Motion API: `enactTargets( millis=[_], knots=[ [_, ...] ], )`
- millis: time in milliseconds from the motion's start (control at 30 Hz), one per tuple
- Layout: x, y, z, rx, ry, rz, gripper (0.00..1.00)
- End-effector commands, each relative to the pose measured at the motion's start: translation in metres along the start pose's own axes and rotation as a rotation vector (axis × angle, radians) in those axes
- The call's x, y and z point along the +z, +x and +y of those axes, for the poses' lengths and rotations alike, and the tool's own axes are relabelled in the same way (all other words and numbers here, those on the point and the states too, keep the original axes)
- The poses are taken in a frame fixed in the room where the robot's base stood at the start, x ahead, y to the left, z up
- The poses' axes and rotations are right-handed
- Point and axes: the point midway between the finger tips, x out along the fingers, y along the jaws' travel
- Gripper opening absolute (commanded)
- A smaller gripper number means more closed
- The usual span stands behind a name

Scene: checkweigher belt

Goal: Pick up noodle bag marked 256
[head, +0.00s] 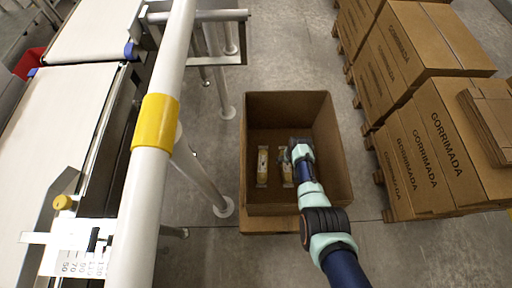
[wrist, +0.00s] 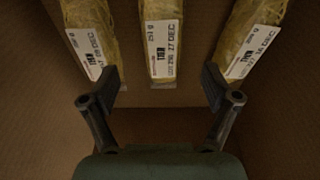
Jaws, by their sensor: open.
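Three yellow noodle bags with white labels lie side by side in an open cardboard box: a left bag (wrist: 92,15), a middle bag (wrist: 161,10) and a right bag (wrist: 246,14) in the wrist view. The print is small; the middle label seems to begin with 25, but I cannot tell surely which bag is marked 256. My gripper (wrist: 160,84) is open and empty, its fingers spread on either side of the middle bag's near end. In the head view, my gripper (head: 297,150) is inside the box, and two bags (head: 262,166) show; the arm hides the rest.
The cardboard box (head: 247,130) has high walls close around my gripper. A white guard rail and conveyor belt (head: 40,130) stand to the left. Pallets of stacked cartons (head: 440,125) stand to the right. Grey floor is free beyond the box.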

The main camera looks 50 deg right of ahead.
Motion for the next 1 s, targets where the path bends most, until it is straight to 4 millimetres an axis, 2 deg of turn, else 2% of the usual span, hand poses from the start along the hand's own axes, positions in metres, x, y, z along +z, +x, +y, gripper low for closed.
enactTargets(
  millis=[167,333,467,733,833,1000],
  knots=[
    [0.003,0.007,0.003,0.001,0.005,-0.008,0.87],
    [0.004,0.03,0.002,0.0,0.004,-0.008,0.87],
    [0.004,0.031,0.002,0.0,0.004,-0.008,0.87],
    [0.006,0.076,-0.002,0.001,0.003,-0.007,0.87],
    [0.005,0.082,-0.002,0.0,0.003,-0.007,0.87],
    [0.005,0.08,-0.002,0.0,0.003,-0.007,0.87]
  ],
)
